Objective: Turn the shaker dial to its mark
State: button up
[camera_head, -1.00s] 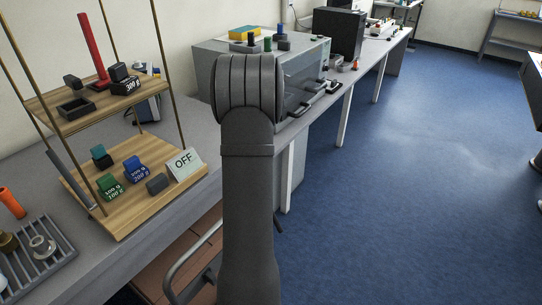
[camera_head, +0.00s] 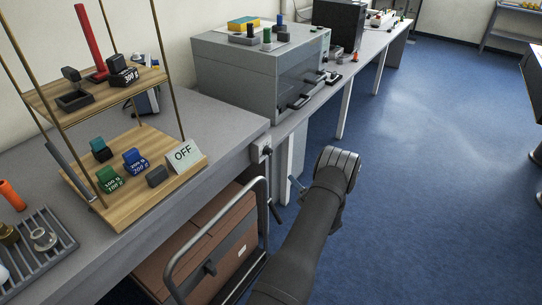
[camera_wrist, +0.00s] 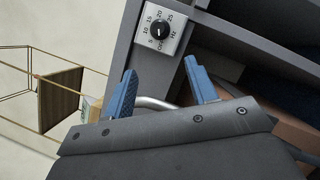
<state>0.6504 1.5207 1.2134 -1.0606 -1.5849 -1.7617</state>
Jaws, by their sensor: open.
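The shaker dial (camera_wrist: 160,28) is a round black knob on a pale plate with numbers from 5 to 25 and "Hz" around it. The plate is on a grey panel at the top of the wrist view. In the head view the dial (camera_head: 267,151) is a small dark knob on the bench's front edge; its pointer is too small to read surely. My gripper (camera_wrist: 160,68) is open, its two blue fingers apart with nothing held between them. The dial appears beyond the fingertips, not touched. In the head view my arm hides most of the gripper.
A wooden shelf (camera_head: 150,195) holds weights and an OFF sign (camera_head: 184,154) on the bench. A grey box-shaped machine (camera_head: 235,75) stands behind. A metal cart handle (camera_head: 262,215) rises near the bench front, with brown boxes (camera_head: 200,255) below. Blue floor at right is clear.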

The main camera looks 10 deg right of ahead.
aim_at(270, 154)
jog(key=x, duration=1.7)
jog(key=shift+a, duration=0.1)
jog(key=shift+c, duration=0.4)
jog(key=c, duration=0.9)
